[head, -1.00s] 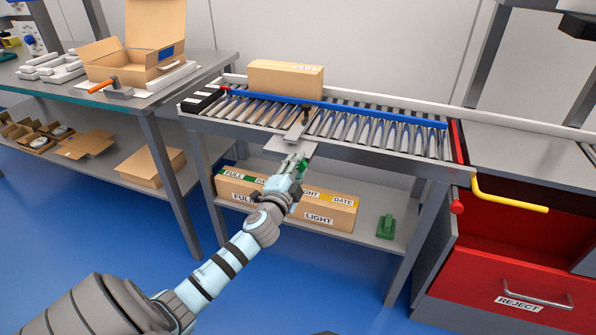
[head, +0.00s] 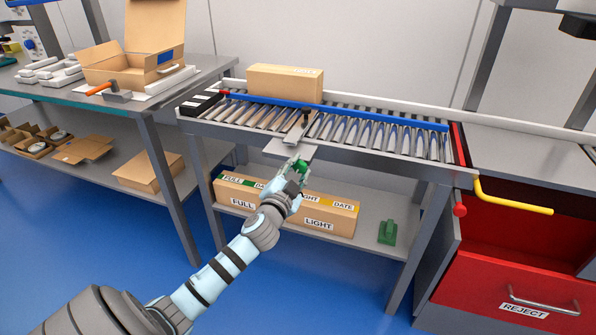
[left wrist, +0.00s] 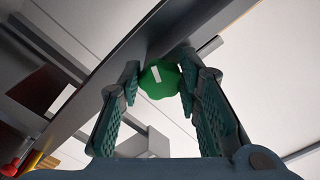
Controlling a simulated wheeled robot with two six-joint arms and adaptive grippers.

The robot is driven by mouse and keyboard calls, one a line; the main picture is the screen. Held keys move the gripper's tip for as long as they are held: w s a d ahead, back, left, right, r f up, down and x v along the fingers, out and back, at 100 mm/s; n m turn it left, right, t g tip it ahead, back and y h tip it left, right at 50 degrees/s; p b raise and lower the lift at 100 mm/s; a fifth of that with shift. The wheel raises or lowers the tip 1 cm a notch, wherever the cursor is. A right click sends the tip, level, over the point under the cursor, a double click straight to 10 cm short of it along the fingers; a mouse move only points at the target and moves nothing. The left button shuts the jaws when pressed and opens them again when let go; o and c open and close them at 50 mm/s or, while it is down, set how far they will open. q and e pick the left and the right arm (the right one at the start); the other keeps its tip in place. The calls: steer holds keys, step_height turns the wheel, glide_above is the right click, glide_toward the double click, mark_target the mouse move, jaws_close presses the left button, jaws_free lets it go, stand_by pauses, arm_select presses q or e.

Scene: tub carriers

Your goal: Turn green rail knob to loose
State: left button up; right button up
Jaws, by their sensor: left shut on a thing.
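The green rail knob (left wrist: 159,80) sits under a metal plate at the front edge of the roller conveyor. It is lobed, with a short white mark on its face that stands slightly tilted in the left wrist view. My left gripper (left wrist: 160,82) has a fingertip pad on each side of the knob and is shut on it. In the head view the knob (head: 302,166) is partly covered by the left gripper (head: 298,170). The blue rail (head: 340,109) runs along the rollers above. My right gripper does not show.
A closed carton (head: 284,83) stands on the conveyor behind the blue rail. Labelled boxes (head: 318,225) and a green block (head: 387,231) are on the shelf below. A yellow handle (head: 515,197) and a red reject drawer (head: 470,285) are at the right.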

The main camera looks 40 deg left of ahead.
arm_select(q)
steer(key=shift+f, duration=0.1)
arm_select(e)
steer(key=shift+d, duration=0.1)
arm_select(q)
steer(key=o, duration=1.2)
steer(key=shift+c, duration=0.2)
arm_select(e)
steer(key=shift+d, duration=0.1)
arm_select(q)
steer(key=v, duration=1.2)
